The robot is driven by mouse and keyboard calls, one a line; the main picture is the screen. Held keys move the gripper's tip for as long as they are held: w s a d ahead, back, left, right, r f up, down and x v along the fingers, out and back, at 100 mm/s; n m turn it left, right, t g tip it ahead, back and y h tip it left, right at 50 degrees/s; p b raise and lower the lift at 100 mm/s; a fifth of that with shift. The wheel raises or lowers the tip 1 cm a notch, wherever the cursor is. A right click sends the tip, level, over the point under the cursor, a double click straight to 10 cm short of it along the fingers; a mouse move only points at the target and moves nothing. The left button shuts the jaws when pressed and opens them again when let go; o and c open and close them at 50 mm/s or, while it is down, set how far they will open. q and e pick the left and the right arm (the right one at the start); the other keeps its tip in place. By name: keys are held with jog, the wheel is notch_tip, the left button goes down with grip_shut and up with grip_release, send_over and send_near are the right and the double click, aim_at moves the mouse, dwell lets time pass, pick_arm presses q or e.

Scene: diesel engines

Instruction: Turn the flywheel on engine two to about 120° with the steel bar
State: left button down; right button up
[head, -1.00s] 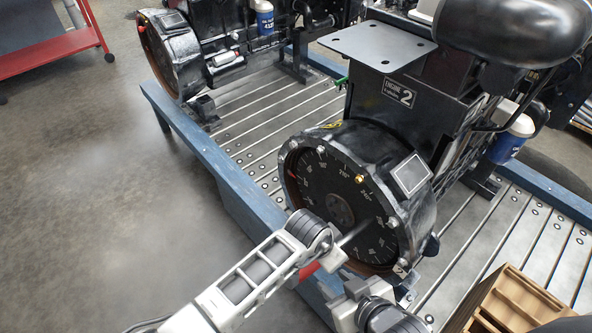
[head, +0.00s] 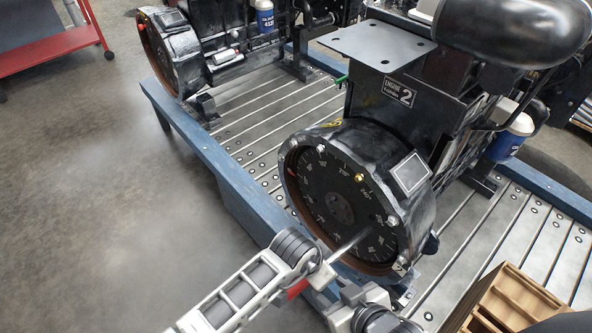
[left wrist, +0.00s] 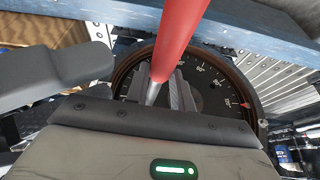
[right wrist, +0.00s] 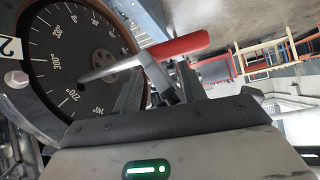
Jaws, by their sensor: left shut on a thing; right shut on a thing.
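Engine two's flywheel (head: 318,185) is a black disc with white degree marks inside a dark round housing; it also shows in the left wrist view (left wrist: 205,90) and the right wrist view (right wrist: 70,45). The steel bar (head: 352,243) reaches from its red handle (head: 297,289) to the disc's face. Whether its tip sits in a hole is unclear. My left gripper (left wrist: 163,92) is shut on the bar near the handle. My right gripper (right wrist: 170,88) is also shut on it, close beside the red handle (right wrist: 182,44). The left arm partly hides the grip in the head view.
The engine two label (head: 398,92) is above the housing. A blue frame rail (head: 225,175) runs before the slatted metal deck (head: 245,125). A second engine (head: 175,60) stands at the back left. A wooden crate (head: 515,300) is at lower right.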

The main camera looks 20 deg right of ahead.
aim_at(304, 280)
pick_arm(q)
jog(key=shift+s+a+f, duration=0.1)
jog(key=shift+s+a, duration=0.2)
jog(key=shift+a, duration=0.2)
jog(key=shift+s+a, duration=0.4)
jog(key=shift+a, duration=0.4)
jog(key=shift+s+a, duration=0.3)
jog(key=shift+a, duration=0.35)
jog(key=shift+s+a, duration=0.2)
jog(key=shift+a, duration=0.45)
pick_arm(e)
jog(key=shift+w+d+r, duration=0.3)
jog(key=shift+w, duration=0.15)
jog(key=shift+w+d+r, duration=0.3)
jog(key=shift+w, duration=0.15)
jog(key=shift+s+f, duration=0.15)
jog(key=shift+a, duration=0.1)
